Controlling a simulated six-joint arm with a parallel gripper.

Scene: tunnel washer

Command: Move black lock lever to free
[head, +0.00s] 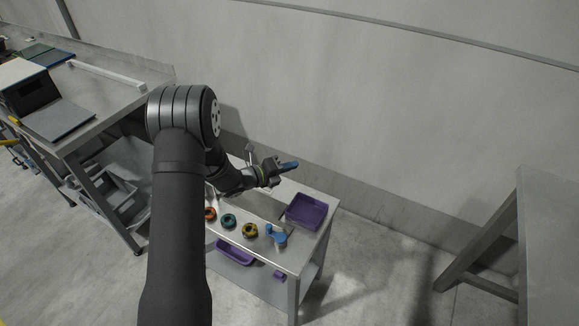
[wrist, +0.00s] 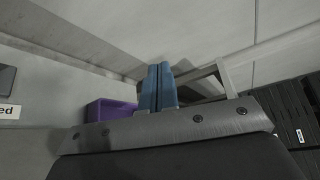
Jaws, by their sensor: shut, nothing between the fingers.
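The black lock lever is not recognisable in either view. My gripper (head: 289,166) is in the middle of the head view, above a small metal table. Its blue fingers point to the right and are together with nothing held. In the wrist view the two blue fingers of my gripper (wrist: 157,88) stand side by side, touching or nearly so. No machine part is in contact with them.
A purple tray (head: 307,211) and several coloured rings, including a green ring (head: 229,221), sit on the small metal table (head: 262,252). A workbench (head: 95,125) stands at the left and another table (head: 548,215) at the right.

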